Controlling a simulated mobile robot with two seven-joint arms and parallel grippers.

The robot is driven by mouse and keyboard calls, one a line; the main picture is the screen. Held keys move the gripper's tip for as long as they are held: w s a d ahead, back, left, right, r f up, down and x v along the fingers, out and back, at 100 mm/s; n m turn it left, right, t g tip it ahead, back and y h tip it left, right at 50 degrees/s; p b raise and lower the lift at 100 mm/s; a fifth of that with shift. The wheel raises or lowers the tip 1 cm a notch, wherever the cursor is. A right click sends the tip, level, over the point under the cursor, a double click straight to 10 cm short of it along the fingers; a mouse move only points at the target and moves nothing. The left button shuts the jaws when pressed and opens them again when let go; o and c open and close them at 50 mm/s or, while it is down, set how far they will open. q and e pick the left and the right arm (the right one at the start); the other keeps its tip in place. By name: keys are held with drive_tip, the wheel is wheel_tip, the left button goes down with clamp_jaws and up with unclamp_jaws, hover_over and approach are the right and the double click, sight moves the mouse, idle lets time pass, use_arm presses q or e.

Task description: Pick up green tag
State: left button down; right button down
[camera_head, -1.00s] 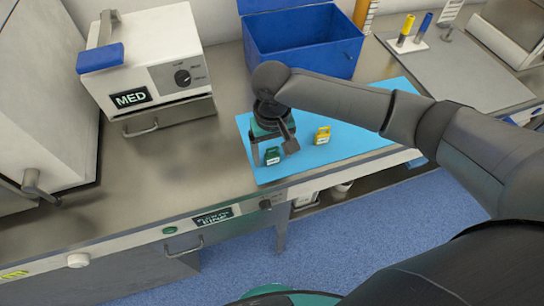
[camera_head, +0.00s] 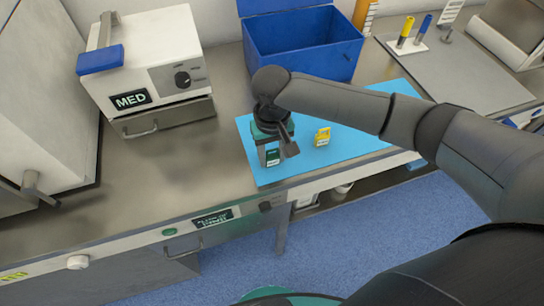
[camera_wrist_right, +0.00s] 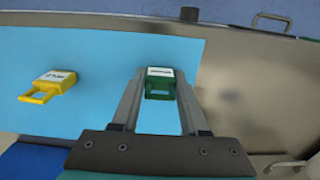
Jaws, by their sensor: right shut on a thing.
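My right gripper (camera_head: 278,157) reaches down over the mat and is shut on the green tag. In the right wrist view, the green tag (camera_wrist_right: 160,84) sits between the two fingers of my right gripper (camera_wrist_right: 160,80), which touch its sides. Whether the tag is clear of the mat cannot be told. My left gripper is not in view.
A blue open box (camera_head: 305,45) is behind the mat. A white MED device (camera_head: 150,65) stands at the back left. The steel counter (camera_head: 175,165) left of the mat is clear.

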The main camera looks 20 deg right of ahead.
sight(272, 150)
drive_tip(key=shift+r, duration=0.1)
wheel_tip(272, 150, up, 20)
drive_tip(key=p, duration=0.3)
drive_tip(key=shift+p, duration=0.3)
idle(0.4)
